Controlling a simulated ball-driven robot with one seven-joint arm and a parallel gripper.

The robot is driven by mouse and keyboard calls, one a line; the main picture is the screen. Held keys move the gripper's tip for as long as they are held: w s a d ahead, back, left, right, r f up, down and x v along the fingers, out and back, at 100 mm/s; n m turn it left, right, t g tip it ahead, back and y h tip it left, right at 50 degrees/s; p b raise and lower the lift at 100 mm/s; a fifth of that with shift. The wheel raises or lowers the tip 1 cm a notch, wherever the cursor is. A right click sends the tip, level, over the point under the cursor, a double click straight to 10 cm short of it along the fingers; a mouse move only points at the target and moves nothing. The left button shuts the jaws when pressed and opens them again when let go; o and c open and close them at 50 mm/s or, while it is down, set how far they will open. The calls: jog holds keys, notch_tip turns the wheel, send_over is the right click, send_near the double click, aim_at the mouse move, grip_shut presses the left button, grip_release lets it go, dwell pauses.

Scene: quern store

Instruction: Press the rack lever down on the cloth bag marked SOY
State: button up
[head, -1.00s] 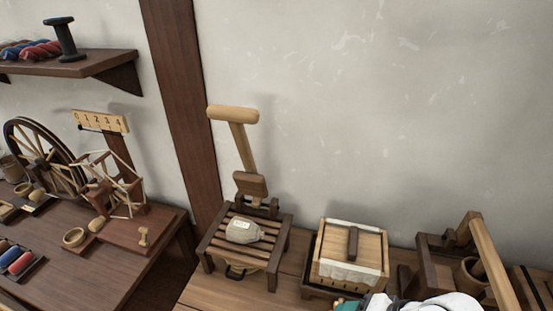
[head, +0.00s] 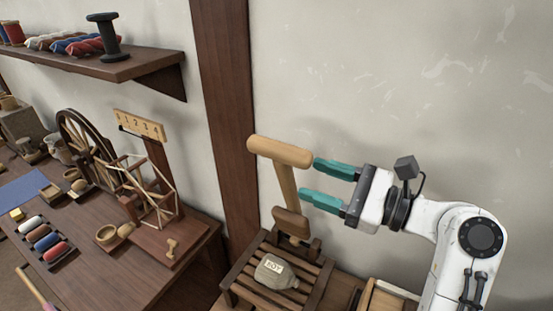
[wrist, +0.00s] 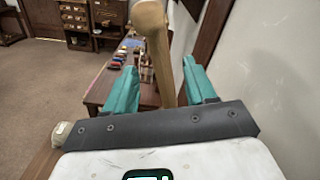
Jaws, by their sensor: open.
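The wooden rack lever (head: 288,187) stands raised, leaning back, with a crossbar handle (head: 279,151) on top and a block (head: 291,222) low on its shaft. The cloth bag marked SOY (head: 270,275) lies on the slatted rack (head: 308,288) below and in front of the block. My gripper (head: 312,180) is open, its teal fingers pointing left at the upper shaft just under the handle. In the wrist view the lever (wrist: 155,45) shows in line with the gap between the fingers (wrist: 160,72). I cannot tell whether they touch it. The bag (wrist: 62,130) also shows there, at lower left.
A wooden box (head: 388,298) stands right of the rack, partly behind my arm. A dark post (head: 225,100) and the pale wall (head: 400,70) rise behind. A table (head: 95,265) with a spinning wheel, yarn rolls and a numbered board stands at left.

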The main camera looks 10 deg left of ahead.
jog(key=p+x, duration=0.1)
jog(key=x, duration=0.8)
jog(key=shift+a, duration=0.1)
jog(key=shift+f, duration=0.1)
grip_shut()
